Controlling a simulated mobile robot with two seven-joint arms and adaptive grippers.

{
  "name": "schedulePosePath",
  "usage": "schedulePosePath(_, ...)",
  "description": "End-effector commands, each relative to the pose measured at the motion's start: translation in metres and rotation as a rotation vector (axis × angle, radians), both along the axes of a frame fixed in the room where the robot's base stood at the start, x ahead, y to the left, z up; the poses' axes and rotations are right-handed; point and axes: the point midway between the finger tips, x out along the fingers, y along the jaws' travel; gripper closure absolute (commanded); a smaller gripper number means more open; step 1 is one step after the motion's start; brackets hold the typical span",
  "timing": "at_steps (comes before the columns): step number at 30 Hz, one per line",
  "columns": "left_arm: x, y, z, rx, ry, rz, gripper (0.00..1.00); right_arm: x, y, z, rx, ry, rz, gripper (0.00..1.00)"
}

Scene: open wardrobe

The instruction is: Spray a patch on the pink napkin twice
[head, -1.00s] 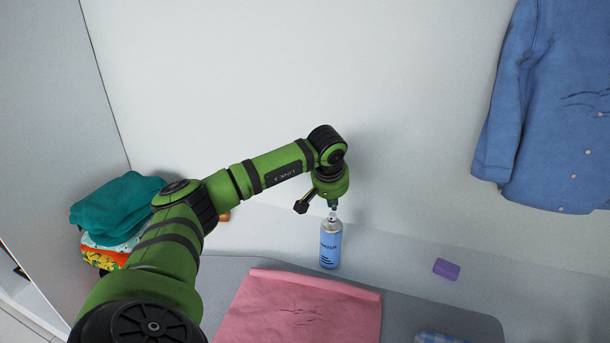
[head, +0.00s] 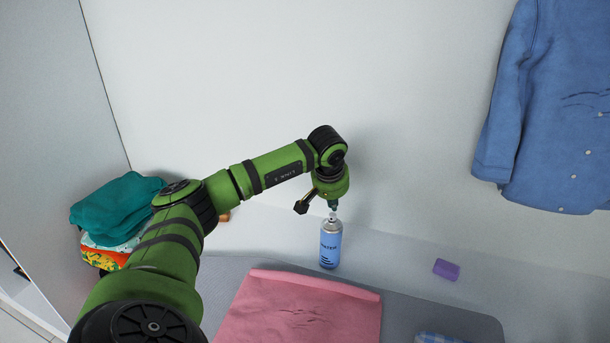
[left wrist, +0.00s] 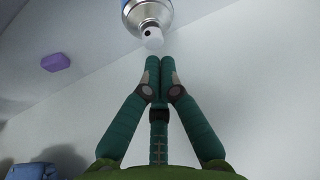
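The pink napkin (head: 300,312) lies on the grey board, with dark crease-like marks on its middle. A blue and silver spray can (head: 330,246) marked as water stands upright behind the napkin. My left gripper (head: 333,207) points down just above the can's top. In the left wrist view the fingertips of my left gripper (left wrist: 160,62) are together with nothing between them, close beside the white nozzle of the spray can (left wrist: 153,38). I cannot tell whether the tips touch the nozzle. My right gripper is in neither view.
A purple block (head: 446,269) lies right of the can. Folded clothes (head: 115,212) are stacked at the left. A blue shirt (head: 550,110) hangs at the upper right. The grey board (head: 430,312) is bare between the napkin and a blue checked cloth (head: 440,338).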

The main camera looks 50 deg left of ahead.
Motion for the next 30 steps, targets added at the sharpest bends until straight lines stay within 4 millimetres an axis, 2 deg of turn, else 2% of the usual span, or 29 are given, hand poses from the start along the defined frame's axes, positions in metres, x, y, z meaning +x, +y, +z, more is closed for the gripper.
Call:
schedulePosePath(11,0.000,0.000,-0.001,0.000,0.000,0.000,1.00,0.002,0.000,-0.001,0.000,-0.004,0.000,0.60)
schedulePosePath(30,0.000,0.000,-0.023,0.000,0.001,0.001,1.00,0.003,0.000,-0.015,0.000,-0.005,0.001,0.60)
